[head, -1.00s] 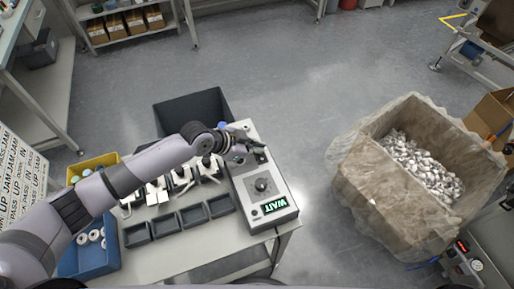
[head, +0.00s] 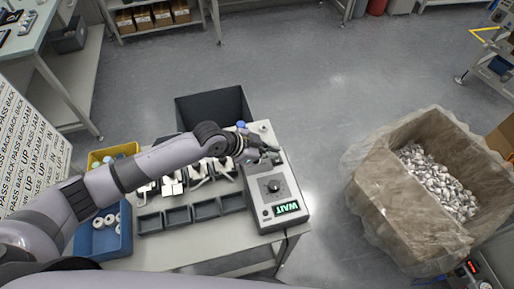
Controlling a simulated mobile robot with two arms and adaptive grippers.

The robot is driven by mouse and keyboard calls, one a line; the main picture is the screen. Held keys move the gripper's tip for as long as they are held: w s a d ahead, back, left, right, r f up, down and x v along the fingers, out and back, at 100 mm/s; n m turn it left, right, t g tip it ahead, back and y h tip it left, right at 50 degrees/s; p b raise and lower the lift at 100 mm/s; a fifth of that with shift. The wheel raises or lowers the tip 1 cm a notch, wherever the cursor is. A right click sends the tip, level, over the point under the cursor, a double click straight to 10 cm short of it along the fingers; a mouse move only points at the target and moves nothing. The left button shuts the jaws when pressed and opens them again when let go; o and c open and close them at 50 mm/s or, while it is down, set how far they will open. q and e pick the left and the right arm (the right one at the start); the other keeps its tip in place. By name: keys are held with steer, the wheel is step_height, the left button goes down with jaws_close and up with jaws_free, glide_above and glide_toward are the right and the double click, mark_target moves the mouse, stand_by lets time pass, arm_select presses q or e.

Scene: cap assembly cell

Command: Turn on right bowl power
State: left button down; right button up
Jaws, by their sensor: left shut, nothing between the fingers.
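A grey control box (head: 283,204) with a round black dial (head: 273,187) and a green display reading WAIT (head: 287,208) sits at the right end of the worktable. My left gripper (head: 272,156) is shut and empty, over the far part of this box beyond the dial. Its fingers hide part of the box top there, and I cannot tell whether they touch it. A machine panel with a red light (head: 472,267) is cut off at the bottom right corner. I cannot make out a bowl or a switch labelled as its power. My right gripper is not in view.
Several grey trays (head: 178,216) line the table left of the box. A blue bin (head: 97,240) with white caps and a yellow bin (head: 124,150) stand left. A dark bin (head: 213,105) is behind. A large lined carton (head: 400,205) of metallic parts stands right, across open floor.

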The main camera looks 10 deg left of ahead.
arm_select(q)
steer(key=v, duration=0.9)
steer(key=shift+s+a+r, duration=0.2)
steer(key=shift+a, duration=0.1)
